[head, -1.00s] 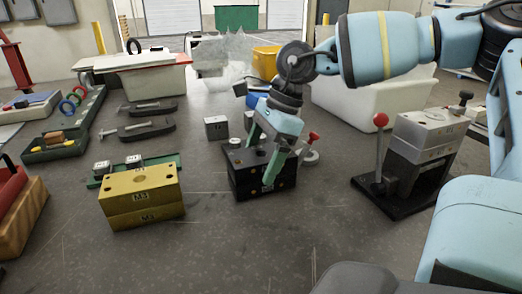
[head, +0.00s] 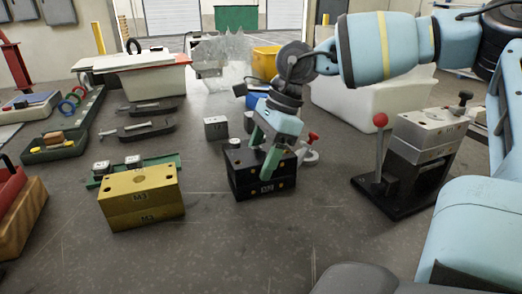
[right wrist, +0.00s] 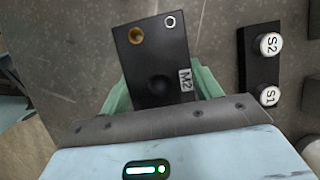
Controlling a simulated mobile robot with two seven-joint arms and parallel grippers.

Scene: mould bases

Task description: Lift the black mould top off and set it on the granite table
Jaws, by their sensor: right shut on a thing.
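The black mould (head: 245,182) stands on the dark granite table in the head view, near the middle. In the right wrist view its black top face (right wrist: 158,62) shows an M2 label, a brass-rimmed hole and a dark round recess. My right gripper (head: 264,152) comes down from above with its green fingers on opposite sides of the mould's upper part, shut on the mould top. Whether a gap exists between the top and the lower half cannot be told. My left gripper is not in view.
A yellow mould marked M3 (head: 142,205) stands to the left. A clamp stand with a red-knobbed lever (head: 381,120) is at the right. A grey block (head: 216,127) stands behind the black mould. The granite table (head: 235,245) is clear in front.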

